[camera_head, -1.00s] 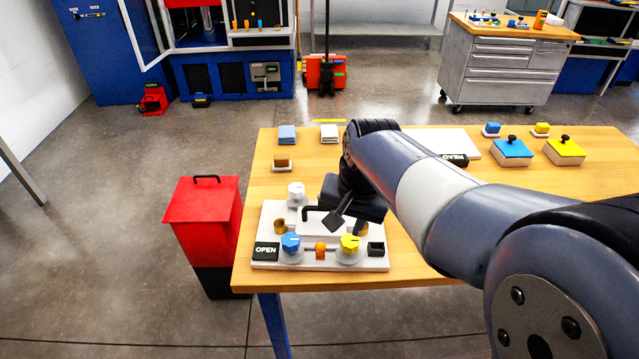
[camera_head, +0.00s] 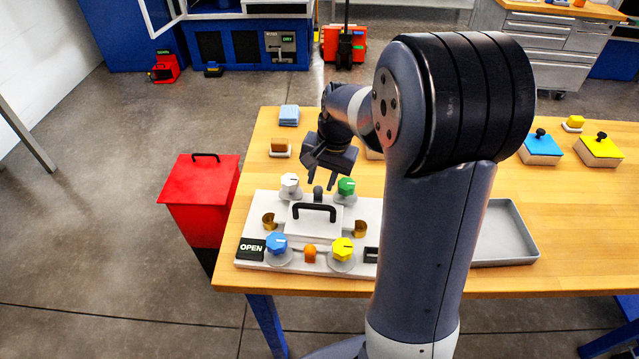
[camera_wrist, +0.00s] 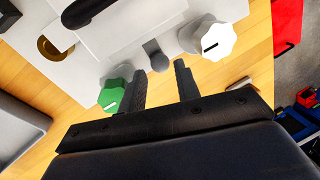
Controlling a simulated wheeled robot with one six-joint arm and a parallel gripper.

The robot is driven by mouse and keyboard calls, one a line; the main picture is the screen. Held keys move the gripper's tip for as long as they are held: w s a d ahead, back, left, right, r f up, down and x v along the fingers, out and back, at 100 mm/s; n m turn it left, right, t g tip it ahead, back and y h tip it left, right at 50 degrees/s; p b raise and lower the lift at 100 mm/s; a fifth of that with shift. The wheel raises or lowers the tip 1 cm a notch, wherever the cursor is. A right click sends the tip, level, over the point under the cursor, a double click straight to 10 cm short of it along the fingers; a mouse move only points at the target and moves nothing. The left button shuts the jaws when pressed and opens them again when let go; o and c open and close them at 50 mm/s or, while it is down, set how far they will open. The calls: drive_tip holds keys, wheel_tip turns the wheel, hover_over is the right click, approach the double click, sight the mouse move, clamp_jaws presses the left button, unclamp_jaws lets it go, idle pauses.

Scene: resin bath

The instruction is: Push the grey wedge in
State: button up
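The grey wedge (camera_head: 318,193) is a small dark grey piece with a rounded end at the back edge of the white lid, between the white and green knobs. It also shows in the wrist view (camera_wrist: 155,55), ahead of my fingertips and roughly in line with the gap between them. My gripper (camera_head: 322,181) is open and empty, pointing down just behind and above the wedge. Its two fingers show apart in the wrist view (camera_wrist: 162,72). I cannot tell whether a fingertip touches the wedge.
A white knob (camera_head: 290,183) and a green knob (camera_head: 346,188) flank the wedge. The lid has a black handle (camera_head: 314,209). Blue (camera_head: 277,243) and yellow (camera_head: 342,247) knobs, an orange piece (camera_head: 310,253) and an OPEN sign (camera_head: 251,249) lie in front. A grey tray (camera_head: 505,232) stands right.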

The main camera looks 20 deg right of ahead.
sight(318, 194)
drive_tip(key=shift+w+a+f, duration=0.1)
drive_tip(key=shift+f, duration=0.6)
drive_tip(key=shift+w+a+f, duration=0.1)
drive_tip(key=shift+f, duration=0.55)
drive_tip(key=shift+c, duration=0.3)
clamp_jaws()
